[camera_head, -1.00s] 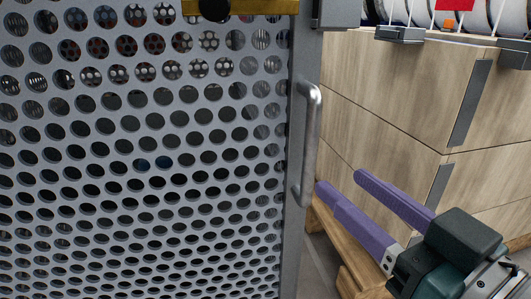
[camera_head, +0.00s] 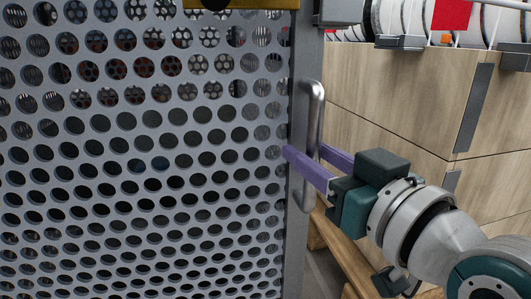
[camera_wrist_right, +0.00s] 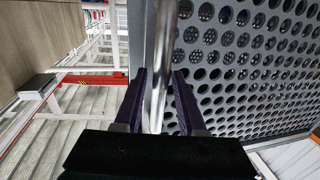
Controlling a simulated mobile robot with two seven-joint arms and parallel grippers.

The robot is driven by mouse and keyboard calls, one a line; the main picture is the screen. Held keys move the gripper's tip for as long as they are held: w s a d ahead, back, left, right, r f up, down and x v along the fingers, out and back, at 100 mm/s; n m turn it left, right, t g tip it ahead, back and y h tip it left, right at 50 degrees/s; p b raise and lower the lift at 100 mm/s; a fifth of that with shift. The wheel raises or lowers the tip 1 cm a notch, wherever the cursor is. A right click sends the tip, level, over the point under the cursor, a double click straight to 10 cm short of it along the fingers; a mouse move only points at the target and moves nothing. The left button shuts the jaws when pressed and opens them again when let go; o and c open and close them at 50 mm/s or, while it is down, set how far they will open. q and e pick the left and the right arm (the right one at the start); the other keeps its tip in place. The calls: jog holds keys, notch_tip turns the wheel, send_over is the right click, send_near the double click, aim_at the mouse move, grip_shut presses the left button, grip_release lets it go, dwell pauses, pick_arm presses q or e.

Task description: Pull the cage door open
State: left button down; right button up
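The cage door (camera_head: 150,129) is a grey perforated metal panel filling the left of the head view. Its grey bar handle (camera_head: 318,110) stands upright near the door's right edge; it also shows in the wrist view (camera_wrist_right: 163,50). My right gripper (camera_head: 304,149) has purple fingers and sits at the handle's middle height. In the wrist view the gripper (camera_wrist_right: 160,75) is open, one finger on each side of the bar, with small gaps visible. The door looks shut against its frame. My left gripper is not in view.
Wooden-faced boxes (camera_head: 385,95) with dark metal strips stand right of the door, close behind my right arm. White spools (camera_head: 395,18) sit on top. A brass-coloured plate (camera_head: 240,5) is at the door's top. A wooden pallet (camera_head: 345,255) lies low behind my arm.

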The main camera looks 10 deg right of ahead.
grip_shut()
dwell(1.1)
